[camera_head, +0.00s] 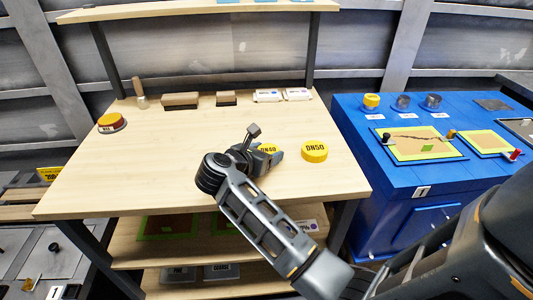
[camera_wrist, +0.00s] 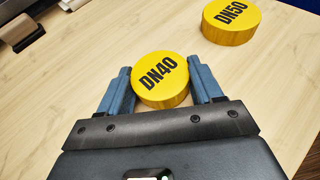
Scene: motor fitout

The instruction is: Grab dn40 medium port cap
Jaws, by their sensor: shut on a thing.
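The yellow DN40 cap (camera_wrist: 160,76) sits between the two blue fingers of my gripper (camera_wrist: 163,92) in the wrist view. The fingers touch its sides, and it is at or just above the wooden tabletop; I cannot tell which. In the head view the DN40 cap (camera_head: 268,148) is partly hidden by my gripper (camera_head: 268,157). A larger yellow DN50 cap (camera_head: 314,150) lies on the table to the right, apart from my gripper. It also shows in the wrist view (camera_wrist: 230,22).
Wooden blocks (camera_head: 181,100) and white boxes (camera_head: 297,94) line the back edge. A blue workbench (camera_head: 375,225) with several fittings is to the right. The table's middle left is clear.

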